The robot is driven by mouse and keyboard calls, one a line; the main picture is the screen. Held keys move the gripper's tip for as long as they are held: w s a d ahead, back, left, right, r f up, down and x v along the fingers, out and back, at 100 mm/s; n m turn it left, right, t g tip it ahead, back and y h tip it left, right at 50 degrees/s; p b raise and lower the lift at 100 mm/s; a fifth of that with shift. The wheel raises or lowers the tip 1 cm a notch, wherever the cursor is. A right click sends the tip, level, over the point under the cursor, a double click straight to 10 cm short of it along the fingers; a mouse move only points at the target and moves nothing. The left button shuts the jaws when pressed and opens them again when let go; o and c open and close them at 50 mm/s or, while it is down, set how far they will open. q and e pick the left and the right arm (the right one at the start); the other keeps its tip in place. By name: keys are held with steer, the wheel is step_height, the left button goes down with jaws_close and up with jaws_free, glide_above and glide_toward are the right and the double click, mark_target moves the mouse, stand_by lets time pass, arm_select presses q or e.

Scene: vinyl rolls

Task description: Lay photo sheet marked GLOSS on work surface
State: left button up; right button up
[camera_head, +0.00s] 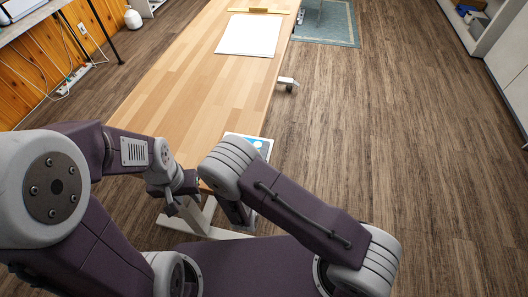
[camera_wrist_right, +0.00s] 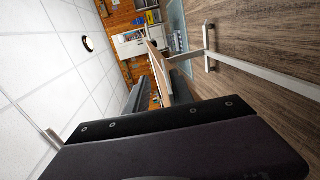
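The work surface is a long wooden table (camera_head: 185,85). A large white sheet (camera_head: 247,36) lies flat near its far end. A smaller white-bordered sheet with a blue picture (camera_head: 259,141) shows at the near right edge of the table, mostly hidden behind my right arm. I cannot read a GLOSS mark on either sheet. My left gripper (camera_head: 172,204) points down by the table's near left corner; its opening is unclear. My right gripper (camera_head: 238,214) is low at the near end, partly covered by its arm.
A wooden bar (camera_head: 258,10) lies at the table's far end. A blue-grey rug (camera_head: 330,24) lies beyond on the floor. White shelving (camera_head: 488,40) stands at the far right. The middle of the table is clear, and so is the floor to its right.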

steer(key=shift+d, duration=0.25)
steer(key=shift+a, duration=0.15)
steer(key=shift+w+a, duration=0.1)
steer(key=shift+a, duration=0.15)
steer(key=o, duration=0.6)
steer(key=shift+c, duration=0.2)
steer(key=shift+f+b, duration=0.25)
steer(key=shift+b, duration=0.35)
